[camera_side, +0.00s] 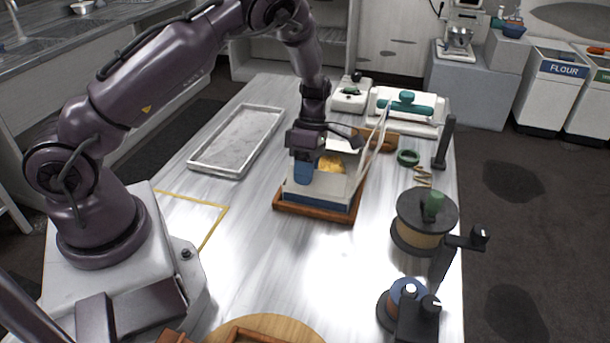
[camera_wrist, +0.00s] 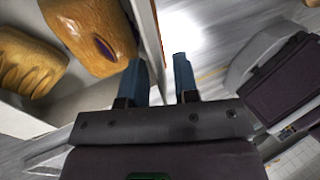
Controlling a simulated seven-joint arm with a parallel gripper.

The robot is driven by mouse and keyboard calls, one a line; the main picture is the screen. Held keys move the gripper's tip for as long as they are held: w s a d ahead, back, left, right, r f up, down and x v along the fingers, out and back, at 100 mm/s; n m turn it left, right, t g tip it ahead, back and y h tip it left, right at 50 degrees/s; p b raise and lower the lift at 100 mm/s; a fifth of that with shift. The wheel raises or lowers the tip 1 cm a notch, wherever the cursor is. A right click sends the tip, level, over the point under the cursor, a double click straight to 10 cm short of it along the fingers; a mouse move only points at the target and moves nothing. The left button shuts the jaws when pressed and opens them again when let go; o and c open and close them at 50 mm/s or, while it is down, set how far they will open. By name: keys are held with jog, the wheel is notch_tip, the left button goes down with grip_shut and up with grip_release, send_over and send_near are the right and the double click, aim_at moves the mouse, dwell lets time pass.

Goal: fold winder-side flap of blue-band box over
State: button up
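The blue-band box (camera_side: 318,197) is white with a blue band low on its sides and stands on a brown wooden board (camera_side: 290,207). Its top is open, and golden pastries show inside; in the wrist view, two pastries (camera_wrist: 90,35) lie behind the white wall (camera_wrist: 148,35). A pale flap (camera_side: 372,150) stands up at the box's right side. My gripper (camera_side: 303,178) points down at the box's left part and hides some of it. In the wrist view, my gripper's blue fingers (camera_wrist: 164,82) are apart, near the wall's edge; whether they touch it is unclear.
A grey tray (camera_side: 238,140) lies at left. A drum with a green knob (camera_side: 425,215) and a cranked device (camera_side: 410,300) stand at right. A green ring (camera_side: 408,158), a black post (camera_side: 445,143) and white machines (camera_side: 405,108) lie farther back.

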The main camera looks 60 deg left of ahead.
jog(key=shift+s+d+f, duration=0.15)
jog(key=shift+f, duration=0.3)
grip_shut()
jog(key=shift+w+a+f+g+h, duration=0.2)
jog(key=shift+a+g+h, duration=0.1)
jog(key=shift+g+h, duration=0.4)
jog(key=shift+w+a+f+g+h, duration=0.1)
jog(key=shift+w+g+h, duration=0.05)
jog(key=shift+g+h, duration=0.85)
grip_release()
